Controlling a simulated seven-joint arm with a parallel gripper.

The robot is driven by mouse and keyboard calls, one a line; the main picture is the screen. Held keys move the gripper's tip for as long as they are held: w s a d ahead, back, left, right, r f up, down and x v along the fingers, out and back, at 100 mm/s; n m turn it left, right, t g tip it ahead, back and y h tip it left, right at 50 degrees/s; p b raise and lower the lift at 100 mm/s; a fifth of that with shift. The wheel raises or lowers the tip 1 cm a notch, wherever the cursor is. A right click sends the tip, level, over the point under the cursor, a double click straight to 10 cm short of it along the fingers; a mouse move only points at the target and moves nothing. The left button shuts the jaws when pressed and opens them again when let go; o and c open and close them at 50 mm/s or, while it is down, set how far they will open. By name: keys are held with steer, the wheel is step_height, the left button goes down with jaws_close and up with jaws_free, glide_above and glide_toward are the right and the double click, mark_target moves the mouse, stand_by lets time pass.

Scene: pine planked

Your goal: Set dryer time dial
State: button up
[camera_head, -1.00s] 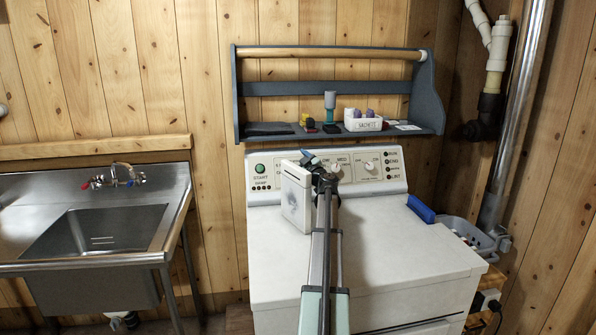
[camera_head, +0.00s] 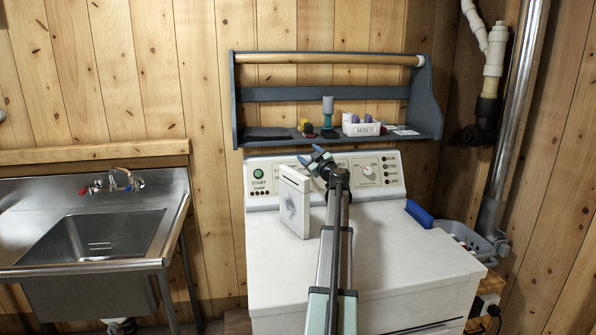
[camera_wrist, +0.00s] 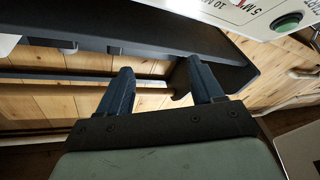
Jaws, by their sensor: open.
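The white dryer (camera_head: 350,250) has a sloping control panel (camera_head: 258,195) along its back, with a green START button (camera_head: 258,173) at the left and a knob (camera_head: 367,171) marked ON at the right. My gripper (camera_head: 315,155) is in front of the panel's upper middle, and my arm covers part of it. The time dial cannot be made out. In the wrist view my gripper (camera_wrist: 157,68) is open, with nothing between its blue fingers. There the panel (camera_wrist: 258,10) shows upside down at the upper right, with "5 M" and "10 M" lettering beside the green button (camera_wrist: 287,22).
A white box (camera_head: 293,205) stands on the dryer top, left of my arm. A blue-grey shelf (camera_head: 340,140) with a white container (camera_head: 361,128) and small items hangs above the panel. A metal sink (camera_head: 95,240) is at the left, and a grey basket (camera_head: 470,240) at the right.

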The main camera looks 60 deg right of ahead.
steer(key=s+d+g+h, duration=0.1)
steer(key=s+d, duration=0.7)
steer(key=s, duration=0.3)
steer(key=w+a+f+n+g+y, duration=0.1)
steer(key=w+a+f+n+y, duration=0.1)
steer(key=a+f+n+y, duration=0.75)
steer(key=w, duration=0.4)
steer(key=w+n+y, duration=0.1)
steer(key=w, duration=0.3)
steer(key=w+n+y, duration=0.1)
steer(key=w, duration=0.3)
steer(key=shift+w+a+r+n, duration=0.1)
steer(key=shift+w+r+n, duration=0.15)
steer(key=shift+w, duration=0.15)
steer(key=c, duration=1.1)
